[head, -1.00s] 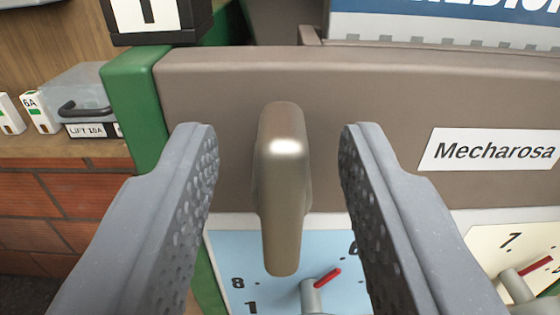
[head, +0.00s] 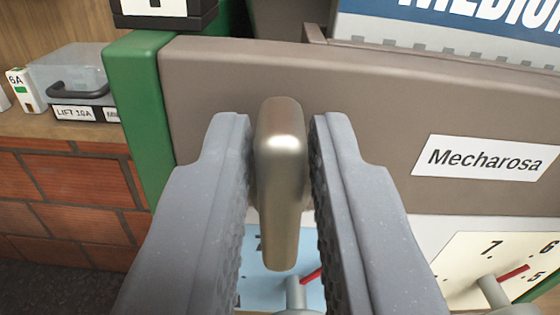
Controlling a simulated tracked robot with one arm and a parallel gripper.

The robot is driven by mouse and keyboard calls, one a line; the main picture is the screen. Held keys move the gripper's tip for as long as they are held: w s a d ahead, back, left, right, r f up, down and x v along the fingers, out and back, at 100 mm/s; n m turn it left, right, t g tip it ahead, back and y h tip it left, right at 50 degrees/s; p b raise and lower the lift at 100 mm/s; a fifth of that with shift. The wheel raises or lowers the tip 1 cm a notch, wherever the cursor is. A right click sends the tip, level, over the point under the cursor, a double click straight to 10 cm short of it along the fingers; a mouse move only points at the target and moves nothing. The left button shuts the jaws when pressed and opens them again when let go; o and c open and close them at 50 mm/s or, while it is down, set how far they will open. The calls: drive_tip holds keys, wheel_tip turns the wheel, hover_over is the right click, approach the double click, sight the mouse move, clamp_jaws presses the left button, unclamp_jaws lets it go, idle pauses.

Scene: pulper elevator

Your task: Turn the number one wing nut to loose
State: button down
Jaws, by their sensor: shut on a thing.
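The wing nut (head: 281,180) is a metallic, rounded bar in the middle of the head view, standing upright in front of a brown panel (head: 385,110). My gripper (head: 281,150) is around it, one finger on each side, closed in on its flat faces. The left finger meets its left side, and the right finger lies close along its right side. Part of a black-on-white number sign (head: 165,12) shows above on a black block; the number is cut off by the top edge.
A pale blue dial (head: 258,285) with a red pointer sits below, partly hidden by my fingers. A cream dial (head: 500,265) with a red pointer is at lower right. A "Mecharosa" label (head: 487,158) is on the panel. A green post (head: 143,110), a brick wall (head: 70,195) and a clear-covered switch box (head: 75,80) are at left.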

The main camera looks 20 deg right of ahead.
drive_tip(key=shift+w+a+f+n+b, duration=0.15)
drive_tip(key=shift+f+n+b, duration=0.35)
drive_tip(key=shift+n, duration=2.3)
drive_tip(key=shift+a+f+n+b, duration=0.25)
drive_tip(key=shift+n+b, duration=0.5)
drive_tip(key=shift+n, duration=2.05)
drive_tip(key=shift+w+a+f+n+b, duration=0.15)
drive_tip(key=shift+f+n+b, duration=0.35)
drive_tip(key=shift+n, duration=2.3)
drive_tip(key=shift+s+r, duration=0.1)
drive_tip(key=shift+r, duration=0.05)
drive_tip(key=shift+d, duration=0.1)
drive_tip(key=c, duration=1.4)
unclamp_jaws()
drive_tip(key=shift+d, duration=0.1)
drive_tip(key=shift+a+r, duration=0.15)
drive_tip(key=shift+a, duration=0.05)
drive_tip(key=shift+s+a+b, duration=0.15)
drive_tip(key=shift+b, duration=0.35)
